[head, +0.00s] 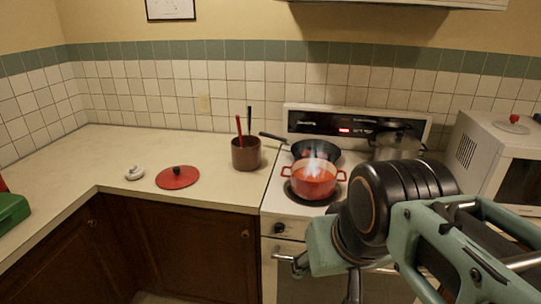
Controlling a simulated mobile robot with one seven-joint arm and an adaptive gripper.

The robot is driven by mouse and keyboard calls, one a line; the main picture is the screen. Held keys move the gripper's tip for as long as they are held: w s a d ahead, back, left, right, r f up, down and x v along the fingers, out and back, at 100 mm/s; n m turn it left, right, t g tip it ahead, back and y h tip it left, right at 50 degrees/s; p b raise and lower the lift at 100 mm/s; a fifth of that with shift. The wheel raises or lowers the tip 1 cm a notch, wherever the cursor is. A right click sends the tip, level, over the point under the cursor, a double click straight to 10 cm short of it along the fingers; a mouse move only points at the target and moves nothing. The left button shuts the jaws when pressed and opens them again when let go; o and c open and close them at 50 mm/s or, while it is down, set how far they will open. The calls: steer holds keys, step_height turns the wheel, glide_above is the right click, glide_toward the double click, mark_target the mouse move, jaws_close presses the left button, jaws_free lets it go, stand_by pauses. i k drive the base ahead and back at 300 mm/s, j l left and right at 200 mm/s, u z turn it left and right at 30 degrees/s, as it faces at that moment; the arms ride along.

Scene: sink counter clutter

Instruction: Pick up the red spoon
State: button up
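A red utensil handle (239,127), which looks like the red spoon, stands tilted in a brown cylindrical holder (245,158) on the counter, left of the stove. Its lower end is hidden inside the holder. A black handle (250,120) stands beside it in the same holder. My arm, teal and black, fills the lower right, in front of the stove and well apart from the holder. The gripper's fingertips cannot be clearly made out, so I cannot tell whether it is open or shut.
A steaming red pot (311,180) and a black pan (318,150) are on the stove. A glassy pot (398,146) stands behind my arm. A red lid (177,178) and a small white object (135,174) lie on the counter. A white microwave (490,150) is right.

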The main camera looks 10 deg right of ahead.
mark_target(238, 119)
steer(key=i+j+z, duration=0.1)
steer(key=z, duration=0.2)
steer(key=j+z, duration=0.1)
steer(key=z, duration=0.2)
steer(key=i+j+z, duration=0.2)
steer(key=j, duration=0.15)
steer(key=i+j+z, duration=0.2)
steer(key=j, duration=0.2)
steer(key=i+j, duration=0.15)
steer(key=j, duration=0.35)
steer(key=i+j+z, duration=0.1)
steer(key=j, duration=0.45)
steer(key=i+j+z, duration=0.1)
steer(key=j, duration=0.4)
steer(key=i+j, duration=0.1)
steer(key=j, duration=0.45)
